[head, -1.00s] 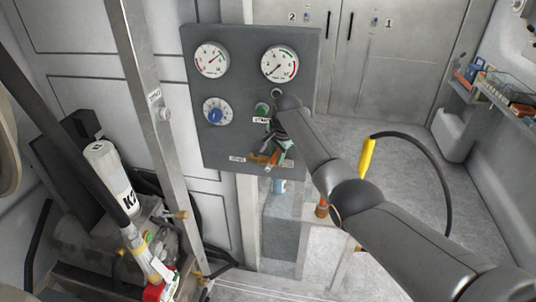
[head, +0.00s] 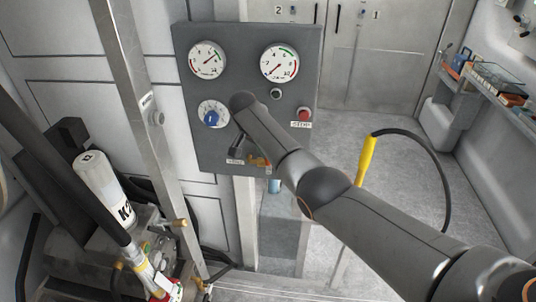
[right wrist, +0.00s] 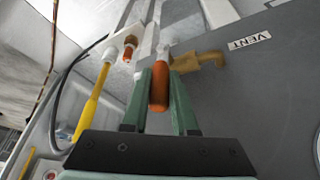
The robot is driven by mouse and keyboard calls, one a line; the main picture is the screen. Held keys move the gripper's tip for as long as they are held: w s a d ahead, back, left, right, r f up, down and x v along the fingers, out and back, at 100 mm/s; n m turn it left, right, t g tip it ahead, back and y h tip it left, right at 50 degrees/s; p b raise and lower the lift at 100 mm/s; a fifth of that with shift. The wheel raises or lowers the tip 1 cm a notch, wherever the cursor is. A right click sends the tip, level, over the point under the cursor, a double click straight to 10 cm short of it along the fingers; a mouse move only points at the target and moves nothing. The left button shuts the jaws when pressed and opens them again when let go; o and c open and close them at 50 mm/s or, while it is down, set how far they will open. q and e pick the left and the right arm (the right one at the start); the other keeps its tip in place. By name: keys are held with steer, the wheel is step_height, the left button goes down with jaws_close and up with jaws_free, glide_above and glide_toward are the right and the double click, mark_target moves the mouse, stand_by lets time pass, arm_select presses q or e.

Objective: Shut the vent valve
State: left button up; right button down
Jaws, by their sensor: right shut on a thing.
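The vent valve's orange handle (right wrist: 159,88) stands between the green fingers of my right gripper (right wrist: 160,82) in the right wrist view. The gripper is shut on the handle. The brass valve body (right wrist: 205,60) sits beside the handle, near the VENT label (right wrist: 248,41) on the grey panel. In the head view the brass-orange valve (head: 259,161) shows low on the panel, partly hidden by my right arm. The fingers are mostly hidden there. My left gripper is not in view.
The grey panel (head: 190,105) carries two gauges, a blue knob (head: 211,118) and a red STOP button (head: 304,113). A yellow-ended black hose (head: 366,160) is at right. A white K2 cylinder (head: 103,187) stands at left. The floor at right is mostly clear.

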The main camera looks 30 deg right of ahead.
steer(key=shift+f, duration=0.1)
steer(key=c, duration=0.7)
jaws_free()
steer(key=shift+a, duration=0.1)
steer(key=v, duration=1.2)
steer(key=shift+r+b, duration=0.25)
steer(key=shift+b, duration=0.05)
steer(key=shift+a, duration=0.1)
